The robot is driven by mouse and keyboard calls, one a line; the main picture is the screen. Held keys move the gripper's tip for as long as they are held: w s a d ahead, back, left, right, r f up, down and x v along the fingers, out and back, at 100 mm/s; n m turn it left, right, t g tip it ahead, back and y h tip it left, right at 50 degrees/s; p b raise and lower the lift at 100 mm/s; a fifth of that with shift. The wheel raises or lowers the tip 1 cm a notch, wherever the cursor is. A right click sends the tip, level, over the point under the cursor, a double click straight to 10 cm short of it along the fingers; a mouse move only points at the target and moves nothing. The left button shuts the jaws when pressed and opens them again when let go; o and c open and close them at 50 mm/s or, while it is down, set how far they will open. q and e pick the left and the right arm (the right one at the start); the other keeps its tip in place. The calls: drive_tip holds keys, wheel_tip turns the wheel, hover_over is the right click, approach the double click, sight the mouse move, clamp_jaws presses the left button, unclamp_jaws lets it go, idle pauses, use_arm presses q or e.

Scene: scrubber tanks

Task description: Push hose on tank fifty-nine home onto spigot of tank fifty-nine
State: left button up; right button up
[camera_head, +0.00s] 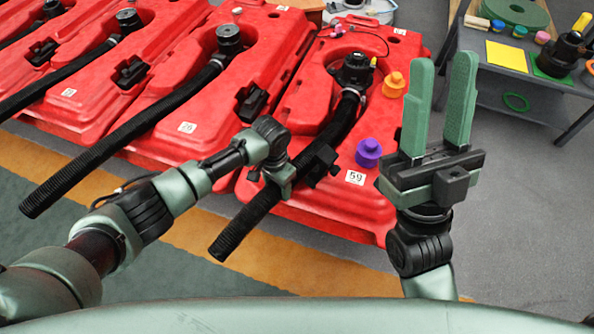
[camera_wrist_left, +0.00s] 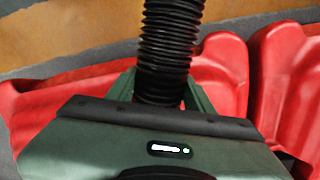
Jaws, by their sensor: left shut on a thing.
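Tank fifty-nine (camera_head: 310,110) is the red tank at the right of the row, with a white "59" label on its front. Its spigot (camera_head: 351,92) is at the black fitting near the top. The black ribbed hose (camera_head: 243,219) runs from there down past the front edge, its lower end free. I cannot tell how far the hose sits on the spigot. My left gripper (camera_head: 290,175) is shut on the hose about midway along. The hose (camera_wrist_left: 168,45) also shows in the left wrist view, between the green fingers. My right gripper (camera_head: 442,75) is open and empty, fingers upward.
A purple knob (camera_head: 368,152) and an orange knob (camera_head: 393,84) stand on the tank right of the hose. More red tanks with hoses lie left, including tank 28 (camera_head: 170,105). A grey bench (camera_head: 480,95) with small items stands right. Floor is clear at lower right.

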use_arm(q)
drive_tip(key=shift+w+d+r, duration=0.15)
drive_tip(key=shift+d, duration=0.1)
drive_tip(key=o, duration=2.1)
drive_tip(key=shift+a+f, duration=0.15)
drive_tip(key=shift+f, duration=0.05)
drive_tip(key=shift+o, duration=0.2)
